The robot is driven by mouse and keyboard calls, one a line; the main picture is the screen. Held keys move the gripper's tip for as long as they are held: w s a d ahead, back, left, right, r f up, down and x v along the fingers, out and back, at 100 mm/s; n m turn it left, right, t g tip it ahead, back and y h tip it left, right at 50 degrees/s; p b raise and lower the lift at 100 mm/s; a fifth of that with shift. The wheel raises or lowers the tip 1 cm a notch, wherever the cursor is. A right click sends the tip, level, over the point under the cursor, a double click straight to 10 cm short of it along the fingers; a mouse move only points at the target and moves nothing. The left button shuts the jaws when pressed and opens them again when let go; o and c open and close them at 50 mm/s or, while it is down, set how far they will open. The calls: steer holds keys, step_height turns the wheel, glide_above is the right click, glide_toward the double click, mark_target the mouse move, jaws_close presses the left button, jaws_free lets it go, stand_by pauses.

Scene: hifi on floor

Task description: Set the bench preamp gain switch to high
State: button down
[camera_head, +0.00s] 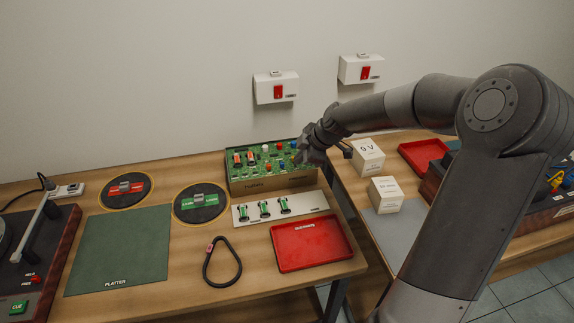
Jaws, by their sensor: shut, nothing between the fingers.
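A green circuit board in a box (270,184) stands at the back right of the near bench, with colored parts on top; its front lettering is too small to read surely. It may be the bench preamp, but I cannot tell. My gripper (302,158) is shut and empty, over or beside the board's right end, and hides part of it. Whether it touches the board cannot be told. No gain switch can be picked out for certain, and its setting cannot be read.
A red tray (311,243), a white strip with green parts (281,207), a black loop (222,262) and a green mat (119,250) lie in front. Two wall boxes with red switches (276,88) (361,69) hang behind. White boxes (368,157) stand on the right bench.

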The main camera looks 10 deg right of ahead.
steer(key=shift+w+d+r+n+t+y, duration=0.15)
steer(key=shift+w+d+n+t+y, duration=0.15)
steer(key=shift+w+d, duration=0.35)
steer(key=shift+a, duration=0.15)
glide_toward(285, 167)
steer(key=a+f, duration=0.1)
steer(key=w+a+f, duration=0.1)
steer(key=f, duration=0.1)
steer(key=a+f, duration=0.1)
steer(key=shift+w+a+f, duration=0.2)
steer(key=shift+w+a, duration=0.15)
steer(key=shift+w, duration=1.35)
steer(key=v, duration=1)
